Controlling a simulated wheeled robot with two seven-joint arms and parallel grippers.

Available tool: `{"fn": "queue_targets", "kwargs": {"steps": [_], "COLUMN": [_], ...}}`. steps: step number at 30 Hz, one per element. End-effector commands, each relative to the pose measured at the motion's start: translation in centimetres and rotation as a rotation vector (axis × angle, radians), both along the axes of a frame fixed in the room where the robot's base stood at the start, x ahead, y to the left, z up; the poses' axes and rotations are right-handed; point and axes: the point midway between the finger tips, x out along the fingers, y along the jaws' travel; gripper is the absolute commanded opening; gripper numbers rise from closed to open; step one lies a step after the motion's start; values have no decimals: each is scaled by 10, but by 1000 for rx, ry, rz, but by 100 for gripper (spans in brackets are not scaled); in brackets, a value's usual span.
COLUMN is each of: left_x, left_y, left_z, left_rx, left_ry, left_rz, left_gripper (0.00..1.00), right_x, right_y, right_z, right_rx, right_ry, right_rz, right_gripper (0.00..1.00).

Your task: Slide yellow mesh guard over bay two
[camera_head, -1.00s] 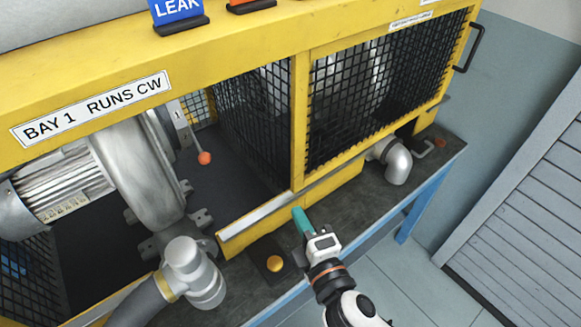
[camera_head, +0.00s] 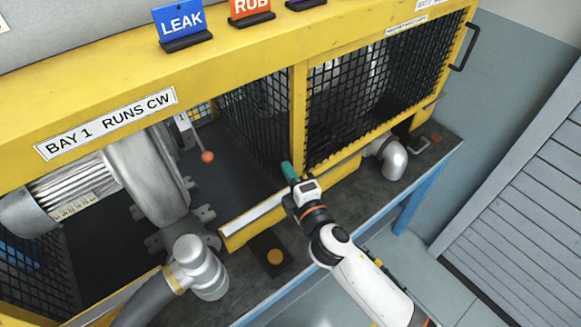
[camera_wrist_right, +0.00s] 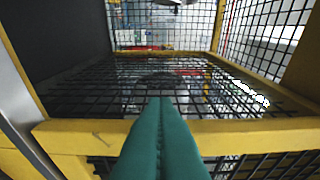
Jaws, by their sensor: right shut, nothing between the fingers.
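A yellow-framed black mesh guard (camera_head: 385,95) stands across the front of the right-hand bay in the head view. Its label is too small to read. Pale machine parts show through the mesh. My right gripper (camera_head: 287,171) has teal fingers that are shut and empty. The fingertips are at the left side of the upright yellow post (camera_head: 298,115), near its foot; I cannot tell whether they touch it. In the right wrist view the shut teal fingers (camera_wrist_right: 160,108) point over a yellow bar (camera_wrist_right: 85,136) towards black mesh. My left gripper is not in view.
Bay 1, left, is open at the front, with a grey blower (camera_head: 148,178) and a red-knobbed lever (camera_head: 207,157). A black handle (camera_head: 466,48) is far right.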

Motion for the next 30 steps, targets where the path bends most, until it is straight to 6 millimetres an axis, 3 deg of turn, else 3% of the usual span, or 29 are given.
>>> {"fn": "queue_targets", "kwargs": {"steps": [12, 22, 30], "left_x": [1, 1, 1], "left_y": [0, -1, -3], "left_z": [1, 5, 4], "left_rx": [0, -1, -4], "left_ry": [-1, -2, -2], "left_rz": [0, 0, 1], "left_gripper": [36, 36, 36], "right_x": [3, 31, 33], "right_y": [-4, -43, -46], "right_z": [0, 1, 0], "right_rx": [0, -2, -1], "right_ry": [0, -2, -1], "right_rz": [-1, -4, -7], "right_gripper": [0, 0, 0]}}
